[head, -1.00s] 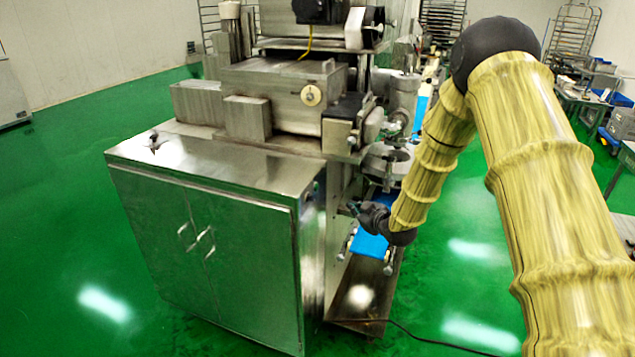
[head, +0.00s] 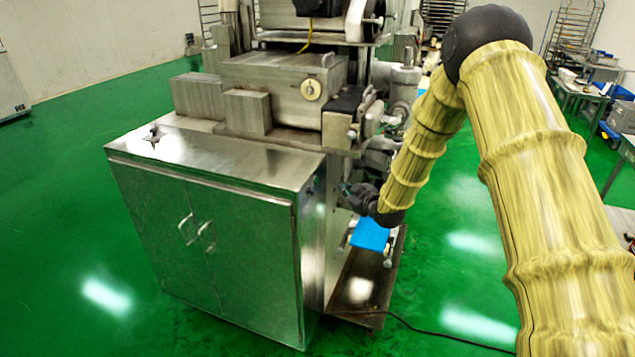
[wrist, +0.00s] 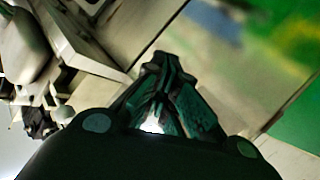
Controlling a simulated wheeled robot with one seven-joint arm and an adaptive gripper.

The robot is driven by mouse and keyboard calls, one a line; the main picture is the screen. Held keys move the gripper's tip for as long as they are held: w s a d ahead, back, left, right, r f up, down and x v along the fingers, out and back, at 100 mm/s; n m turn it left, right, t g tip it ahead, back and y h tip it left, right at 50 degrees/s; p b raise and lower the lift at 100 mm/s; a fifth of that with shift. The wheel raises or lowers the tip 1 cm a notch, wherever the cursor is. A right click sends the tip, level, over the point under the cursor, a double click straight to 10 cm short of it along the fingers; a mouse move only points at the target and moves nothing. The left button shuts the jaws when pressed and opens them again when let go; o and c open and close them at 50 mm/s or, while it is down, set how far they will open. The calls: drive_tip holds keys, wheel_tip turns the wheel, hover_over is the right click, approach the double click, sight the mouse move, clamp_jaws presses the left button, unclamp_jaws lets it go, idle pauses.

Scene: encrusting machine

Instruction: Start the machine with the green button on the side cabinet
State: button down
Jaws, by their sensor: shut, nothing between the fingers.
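The metal side cabinet (head: 225,235) stands in the middle of the head view, with two handled doors in front and a narrow right side face. Small dark details (head: 312,188) show near the top of that right face. They are too small to tell which is the green button, and I cannot make out the button in the wrist view. My gripper (head: 344,188) is shut and empty, just right of that face, near the height of the details; it looks apart from the cabinet. In the wrist view its fingertips (wrist: 165,62) meet in front of a blurred metal surface.
The machine body (head: 280,95) rises behind the cabinet top. A blue part (head: 370,234) and a low metal base plate (head: 360,290) lie below my gripper. A black cable (head: 430,340) runs over the green floor. Floor at left and front is clear.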

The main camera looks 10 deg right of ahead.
sight(317, 181)
drive_tip(key=shift+w+a+b, duration=0.2)
drive_tip(key=shift+w+a, duration=0.6)
drive_tip(key=shift+a, duration=0.35)
drive_tip(key=shift+w+a+b, duration=0.2)
drive_tip(key=shift+w+a, duration=0.55)
drive_tip(key=shift+a, duration=0.35)
drive_tip(key=shift+a, duration=0.1)
drive_tip(key=shift+w+a+b, duration=0.2)
drive_tip(key=shift+a+b, duration=0.1)
